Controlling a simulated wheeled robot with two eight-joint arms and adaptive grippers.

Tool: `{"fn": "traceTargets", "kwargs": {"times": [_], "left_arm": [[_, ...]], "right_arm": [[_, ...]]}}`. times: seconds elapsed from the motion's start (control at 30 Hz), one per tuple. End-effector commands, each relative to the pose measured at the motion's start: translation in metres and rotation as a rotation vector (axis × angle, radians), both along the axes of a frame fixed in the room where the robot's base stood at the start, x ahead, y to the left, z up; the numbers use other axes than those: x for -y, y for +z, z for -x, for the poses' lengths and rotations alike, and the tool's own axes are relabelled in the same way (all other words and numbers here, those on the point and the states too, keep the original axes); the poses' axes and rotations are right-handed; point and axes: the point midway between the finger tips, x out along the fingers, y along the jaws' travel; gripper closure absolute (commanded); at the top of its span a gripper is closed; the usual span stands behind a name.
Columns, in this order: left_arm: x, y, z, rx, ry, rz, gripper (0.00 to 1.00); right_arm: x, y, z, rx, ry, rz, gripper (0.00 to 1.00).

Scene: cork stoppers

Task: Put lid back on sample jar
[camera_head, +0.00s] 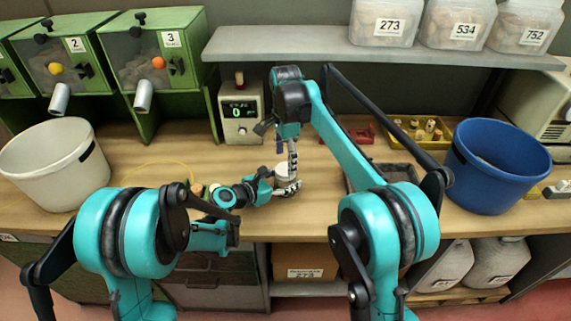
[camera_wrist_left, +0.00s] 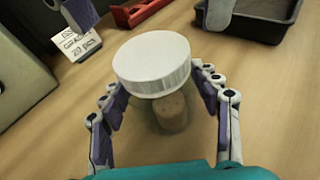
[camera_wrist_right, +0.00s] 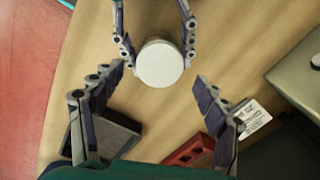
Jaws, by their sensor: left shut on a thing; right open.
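The sample jar (camera_wrist_left: 172,112) is clear, with a cork-coloured piece visible inside, and stands on the wooden bench. The white round lid (camera_wrist_left: 153,62) lies on top of the jar; I cannot tell whether it is fully seated. The lid also shows from above in the right wrist view (camera_wrist_right: 160,63) and small in the head view (camera_head: 286,170). My left gripper (camera_wrist_left: 165,100) is shut on the jar, its fingers on both sides below the lid. My right gripper (camera_wrist_right: 155,92) is open and empty, above and beside the lid, not touching it.
A dark tray (camera_wrist_right: 112,138), a red holder (camera_wrist_right: 188,150) and a label card (camera_wrist_right: 250,118) lie near. A white bucket (camera_head: 55,165) is at the left, a blue bucket (camera_head: 489,170) at the right. A shelf (camera_head: 300,45) overhangs the back.

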Motion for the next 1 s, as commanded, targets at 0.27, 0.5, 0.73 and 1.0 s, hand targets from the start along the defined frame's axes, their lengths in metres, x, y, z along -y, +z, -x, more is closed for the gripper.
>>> {"fn": "traceTargets", "kwargs": {"times": [0.27,0.5,0.73,1.0], "left_arm": [[0.0,0.0,0.0,0.0,0.0,0.0,1.0],[0.0,0.0,0.0,0.0,0.0,0.0,1.0],[0.0,0.0,0.0,0.0,0.0,0.0,1.0],[0.0,0.0,0.0,0.0,0.0,0.0,1.0]], "right_arm": [[0.0,0.014,0.0,0.0,0.0,0.0,0.26],[0.0,0.014,0.0,0.0,0.014,0.0,0.29],[0.0,0.019,0.0,0.0,0.293,-0.001,0.29],[0.0,0.031,0.0,0.002,0.935,-0.003,0.29]]}}
